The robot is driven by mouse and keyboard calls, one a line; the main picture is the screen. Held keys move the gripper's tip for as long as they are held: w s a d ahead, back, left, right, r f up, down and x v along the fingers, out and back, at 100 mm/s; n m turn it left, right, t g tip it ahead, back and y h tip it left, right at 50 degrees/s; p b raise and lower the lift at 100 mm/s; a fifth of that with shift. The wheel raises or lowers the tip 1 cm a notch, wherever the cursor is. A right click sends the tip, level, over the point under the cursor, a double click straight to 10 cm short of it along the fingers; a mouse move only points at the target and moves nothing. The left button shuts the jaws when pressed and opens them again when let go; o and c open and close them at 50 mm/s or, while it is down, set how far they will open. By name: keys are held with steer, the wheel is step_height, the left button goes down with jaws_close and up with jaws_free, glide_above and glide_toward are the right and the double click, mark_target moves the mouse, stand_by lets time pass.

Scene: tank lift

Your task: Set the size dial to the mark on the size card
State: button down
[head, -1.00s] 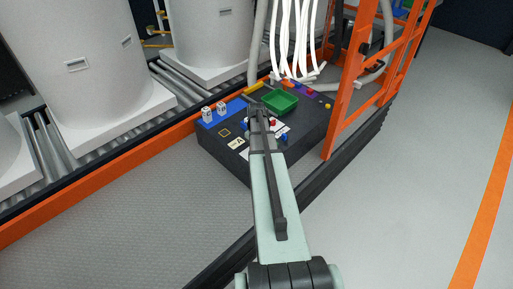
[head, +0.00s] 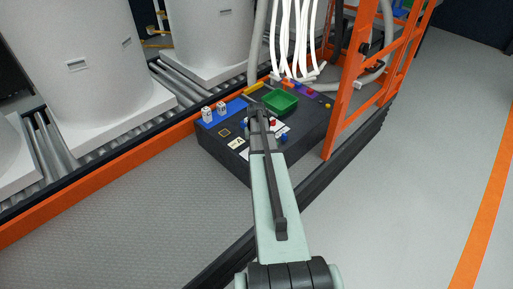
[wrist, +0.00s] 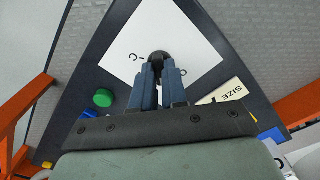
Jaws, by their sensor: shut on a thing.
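The size dial (wrist: 160,56) is a dark round knob on a white plate (wrist: 128,48) in the wrist view. Letters are printed around it; a C shows on its left and another, partly covered letter on its right. My gripper (wrist: 158,66) is shut on the dial, its fingers hiding most of the knob. The size card (wrist: 224,97) lies at the lower right of the plate; "SIZE" is readable, but its mark is partly cut off by the gripper. In the head view the cream card (head: 237,143) shows what looks like an A. My arm hides the dial there.
The dark console also bears a green tray (head: 280,103), a blue strip with two white blocks (head: 215,112), and a green button (wrist: 103,97). White hoses (head: 290,45) hang behind it. An orange frame (head: 352,90) stands at the right.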

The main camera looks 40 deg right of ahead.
steer(key=shift+m, duration=1.1)
steer(key=c, duration=1.2)
jaws_free()
steer(key=shift+o, duration=0.2)
step_height(320, 180, up, 14)
steer(key=shift+f, duration=0.1)
